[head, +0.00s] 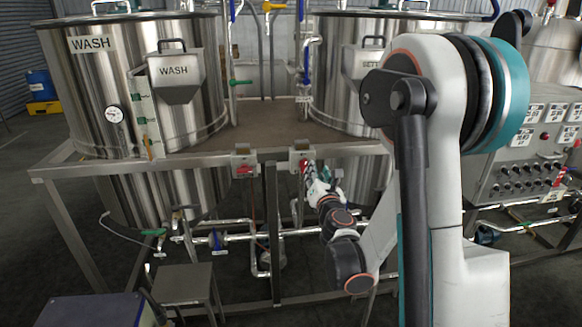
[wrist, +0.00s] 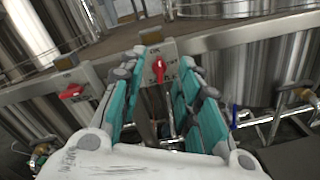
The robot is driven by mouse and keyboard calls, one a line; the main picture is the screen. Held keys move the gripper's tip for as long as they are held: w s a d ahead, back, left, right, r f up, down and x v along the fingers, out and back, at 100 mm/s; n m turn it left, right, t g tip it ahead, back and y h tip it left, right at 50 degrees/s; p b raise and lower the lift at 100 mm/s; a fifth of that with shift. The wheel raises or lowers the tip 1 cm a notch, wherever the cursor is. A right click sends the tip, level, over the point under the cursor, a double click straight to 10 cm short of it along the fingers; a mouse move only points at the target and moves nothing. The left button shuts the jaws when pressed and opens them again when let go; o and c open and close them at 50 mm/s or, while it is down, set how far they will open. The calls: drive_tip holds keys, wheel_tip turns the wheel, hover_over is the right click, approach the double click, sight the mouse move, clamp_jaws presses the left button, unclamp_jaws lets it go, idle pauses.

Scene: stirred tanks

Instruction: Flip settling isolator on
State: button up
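Two grey isolator boxes with red handles sit on the tank stand's front rail. The right isolator (head: 302,160), below the right-hand tank, is mostly clear in the wrist view (wrist: 158,69), its red handle roughly upright and slightly tilted. The left isolator's (head: 243,169) red handle lies nearly sideways in the wrist view (wrist: 72,91). My gripper (head: 312,176) is at the right isolator. In the wrist view my gripper (wrist: 160,75) is open, its teal-padded fingers apart on either side of that red handle. I cannot tell whether they touch it. The small label lettering is unreadable.
The WASH tank (head: 85,75) stands left and a tank with a half-hidden "SETT" label (head: 372,64) stands right. Pipes with valves (head: 215,239) run under the rail (head: 130,164). A small metal stool (head: 185,282) is front left. A control panel (head: 530,150) is at right.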

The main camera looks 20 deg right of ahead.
sight(306, 163)
drive_tip(key=w+d+f+n, duration=0.1)
drive_tip(key=w, duration=0.3)
drive_tip(key=w+d+f+n+p, duration=0.1)
drive_tip(key=w+f, duration=0.1)
drive_tip(key=w, duration=0.2)
drive_tip(key=w+f+n+y, duration=0.1)
drive_tip(key=w, duration=0.3)
drive_tip(key=shift+w+d+f, duration=0.15)
drive_tip(key=shift+d+f, duration=0.05)
drive_tip(key=shift+d, duration=0.2)
drive_tip(key=shift+w+d+r+n, duration=0.1)
drive_tip(key=shift+w+d+n, duration=0.15)
drive_tip(key=shift+w, duration=0.45)
clamp_jaws()
